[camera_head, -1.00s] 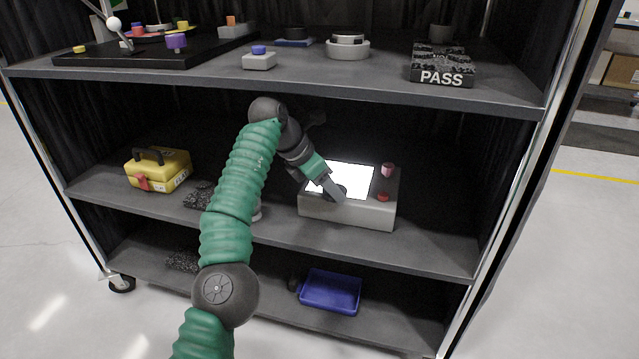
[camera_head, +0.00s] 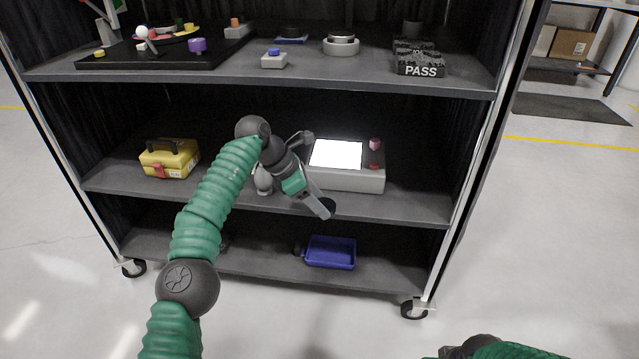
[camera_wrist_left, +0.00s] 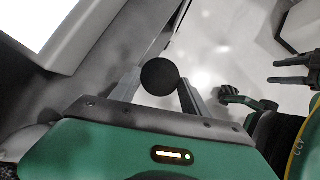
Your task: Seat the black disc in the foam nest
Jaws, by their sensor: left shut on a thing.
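The black disc (camera_head: 329,206) is between the fingertips of my left gripper (camera_head: 323,208), in front of the middle shelf's edge in the head view. The left wrist view shows the disc (camera_wrist_left: 160,76) face-on, round and plain, between the two fingers of my left gripper (camera_wrist_left: 157,84). I cannot pick out the foam nest for certain. A dark speckled block marked PASS (camera_head: 421,68) sits on the top shelf at right. Part of my right arm shows at the head view's bottom edge, its fingers out of frame. Two dark prongs at the left wrist view's right edge may be its gripper.
A grey box with a bright white panel (camera_head: 345,178) stands on the middle shelf (camera_head: 410,204), beside and behind the disc. A yellow case (camera_head: 170,160) is at left. A blue tray (camera_head: 330,253) is on the bottom shelf. Open floor lies in front.

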